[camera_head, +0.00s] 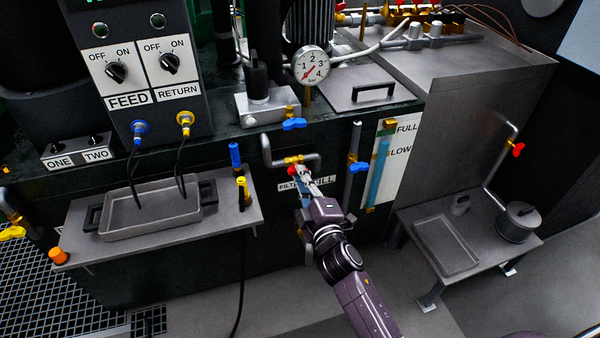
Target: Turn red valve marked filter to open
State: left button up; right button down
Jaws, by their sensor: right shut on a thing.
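The red valve handle (292,171) sits on a brass fitting in the grey pipe on the front of the dark machine, in the middle of the head view. Only a small red part of it shows. A white label (287,186) beside it reads "FILT", with the rest hidden behind my gripper. My right gripper (299,178) reaches up from below and is shut on the red handle, covering most of it. How far the handle is turned I cannot tell. My left gripper is not in view.
Blue valves (293,124) and (358,167) are close above and to the right. A level gauge (381,165) stands right of the arm. A shelf with a tray (150,232) juts out at left. A low table (468,287) with a pot (518,222) stands at right.

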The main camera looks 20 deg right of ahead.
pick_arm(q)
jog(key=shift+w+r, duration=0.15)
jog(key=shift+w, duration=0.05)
pick_arm(e)
jog(key=n, duration=0.4)
jog(key=c, duration=2.4)
grip_release()
jog(key=o, duration=0.5)
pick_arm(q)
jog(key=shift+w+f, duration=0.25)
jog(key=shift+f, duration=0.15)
